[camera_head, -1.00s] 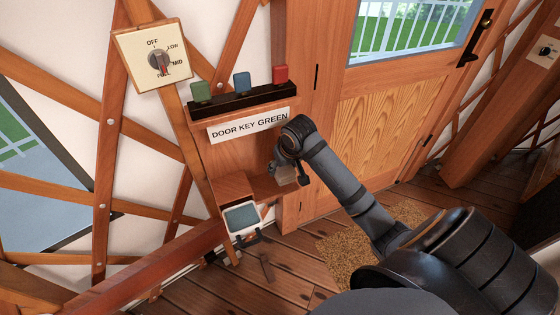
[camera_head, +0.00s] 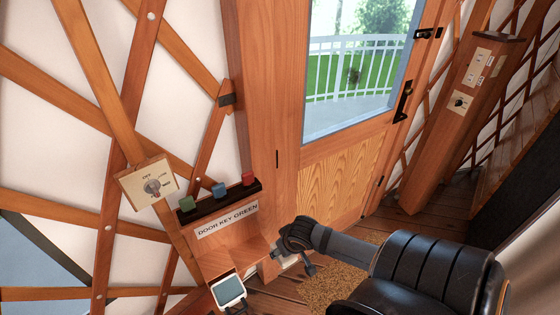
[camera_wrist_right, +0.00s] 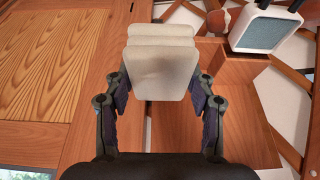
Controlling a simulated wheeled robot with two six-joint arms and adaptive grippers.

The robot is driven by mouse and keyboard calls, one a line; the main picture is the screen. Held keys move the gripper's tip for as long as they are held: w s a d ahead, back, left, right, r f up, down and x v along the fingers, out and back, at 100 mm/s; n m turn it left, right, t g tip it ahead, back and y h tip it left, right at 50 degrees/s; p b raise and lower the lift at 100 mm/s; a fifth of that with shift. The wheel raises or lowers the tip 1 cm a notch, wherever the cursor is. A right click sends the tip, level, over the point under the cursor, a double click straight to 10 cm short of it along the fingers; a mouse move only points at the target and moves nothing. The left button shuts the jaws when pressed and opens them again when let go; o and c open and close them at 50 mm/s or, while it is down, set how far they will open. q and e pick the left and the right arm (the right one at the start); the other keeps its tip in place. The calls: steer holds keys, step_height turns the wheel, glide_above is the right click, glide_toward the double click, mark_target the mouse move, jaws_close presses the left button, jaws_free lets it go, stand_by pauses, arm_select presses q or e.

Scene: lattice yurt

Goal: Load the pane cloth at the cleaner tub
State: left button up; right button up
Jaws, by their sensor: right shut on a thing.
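The pane cloth looks to be a cream, folded, layered pad (camera_wrist_right: 160,60) in the right wrist view. My right gripper (camera_wrist_right: 161,88) is shut on it, with one finger on each side. In the head view my right gripper (camera_head: 279,256) hangs in front of the door side of the wooden box; the cloth is hard to make out there. The cleaner tub looks to be a shallow white tub with a teal face (camera_head: 229,291), low at the box's front. It also shows at the upper right of the wrist view (camera_wrist_right: 266,30), apart from the cloth. My left gripper is not in view.
The wooden box (camera_head: 240,262) carries a "DOOR KEY GREEN" label (camera_head: 227,219) and a black rack with green, blue and red blocks (camera_head: 220,190). A dial plate (camera_head: 147,182) is on the lattice. The windowed door (camera_head: 345,170) is behind, and a mat (camera_head: 325,285) lies below.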

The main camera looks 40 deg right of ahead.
steer(key=o, duration=0.5)
steer(key=c, duration=0.4)
steer(key=shift+o, duration=0.2)
steer(key=shift+w+f+n+p, duration=0.25)
steer(key=shift+n+p, duration=0.1)
steer(key=shift+n, duration=0.15)
steer(key=w+a+f+n+g+y+p, duration=0.1)
steer(key=w+a+n+g+y+p, duration=0.1)
steer(key=a+n, duration=0.6)
steer(key=w+a+f+n+g+y+p, duration=0.1)
steer(key=w+a+n+y+p, duration=0.1)
steer(key=a+n, duration=0.7)
steer(key=w+a+y, duration=0.1)
steer(key=w, duration=0.1)
steer(key=shift+w+a+g, duration=0.3)
steer(key=shift+g, duration=0.1)
